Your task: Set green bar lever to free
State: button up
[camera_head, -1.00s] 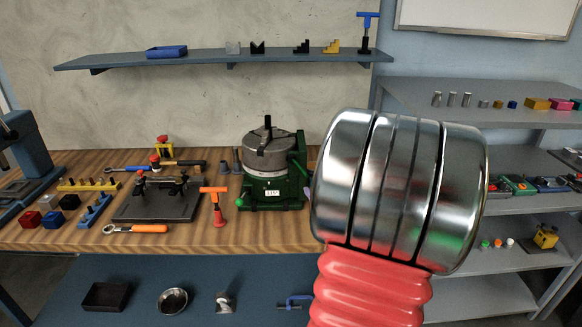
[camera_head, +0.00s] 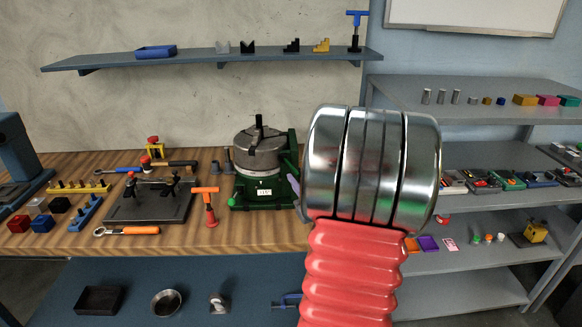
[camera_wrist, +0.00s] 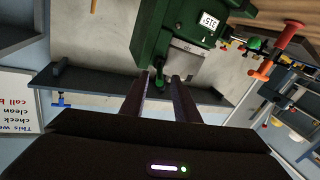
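The green machine (camera_head: 264,186) with a grey chuck on top and a white label stands on the wooden bench, left of my wrist. A green bar lever (camera_head: 294,184) shows at its right side, partly hidden by my arm. In the wrist view the machine is upside down, and a short green bar (camera_wrist: 158,80) hangs from it at the fingertips. My gripper (camera_wrist: 158,84) is open, its two dark fingers on either side of that bar; I cannot tell whether they touch it. A green ball knob (camera_head: 232,201) sits at the machine's lower left.
An orange T-handle tool (camera_head: 206,203) stands just left of the machine. A dark fixture plate (camera_head: 150,205) and small blocks lie farther left. Grey shelves (camera_head: 470,90) with small parts are at the right, and a wall shelf (camera_head: 205,58) is above.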

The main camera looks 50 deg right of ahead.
aim_at(291, 166)
jog(key=x, duration=0.7)
jog(key=shift+w+d, duration=0.1)
jog(key=shift+w, duration=0.05)
jog(key=shift+c, duration=0.4)
grip_shut()
